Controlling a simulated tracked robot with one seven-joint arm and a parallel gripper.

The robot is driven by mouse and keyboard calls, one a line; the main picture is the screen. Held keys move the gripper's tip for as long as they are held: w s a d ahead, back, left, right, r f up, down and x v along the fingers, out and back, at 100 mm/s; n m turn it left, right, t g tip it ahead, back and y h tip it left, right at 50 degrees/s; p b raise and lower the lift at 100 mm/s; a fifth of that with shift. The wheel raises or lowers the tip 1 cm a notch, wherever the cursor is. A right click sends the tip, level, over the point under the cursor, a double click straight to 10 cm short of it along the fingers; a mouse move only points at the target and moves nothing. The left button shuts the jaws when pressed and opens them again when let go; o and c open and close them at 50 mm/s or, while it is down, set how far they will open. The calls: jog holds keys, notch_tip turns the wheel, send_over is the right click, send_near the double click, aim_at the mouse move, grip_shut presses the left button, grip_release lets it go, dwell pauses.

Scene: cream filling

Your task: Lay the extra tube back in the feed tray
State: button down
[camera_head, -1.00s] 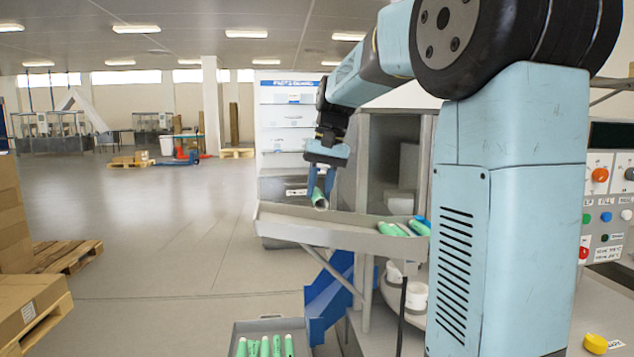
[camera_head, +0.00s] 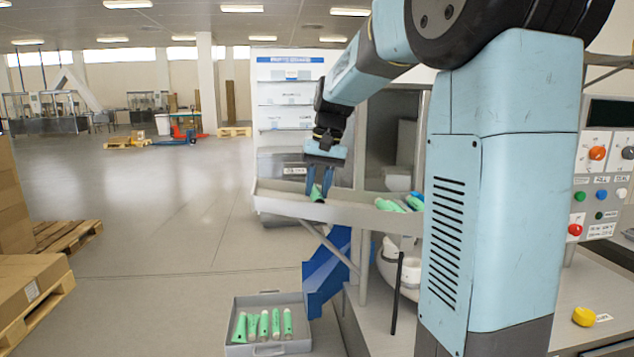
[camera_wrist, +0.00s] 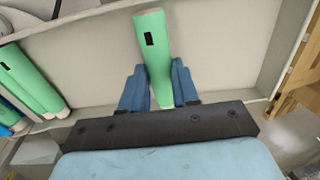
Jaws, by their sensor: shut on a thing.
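My gripper (camera_head: 319,183) is shut on a green tube (camera_head: 317,193) at the left part of the feed tray (camera_head: 285,206). In the wrist view the held green tube (camera_wrist: 153,57) lies between the two blue fingers (camera_wrist: 156,90), with its far end reaching over the pale tray floor (camera_wrist: 215,50). I cannot tell whether it touches the floor. Several other green tubes (camera_head: 391,205) lie in the tray's right part, and one shows at the left of the wrist view (camera_wrist: 28,80).
A lower grey tray (camera_head: 268,349) with several green tubes stands below on the left. A blue chute (camera_head: 328,272) slopes under the feed tray. A control panel (camera_head: 602,185) and a yellow knob (camera_head: 585,316) are at the right. Boxes on pallets (camera_head: 35,290) stand at far left.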

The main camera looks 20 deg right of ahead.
jog(key=shift+f, duration=0.1)
jog(key=c, duration=0.8)
grip_release()
jog(key=shift+o, duration=0.2)
notch_tip(320, 180, up, 9)
dwell(1.4)
dwell(1.4)
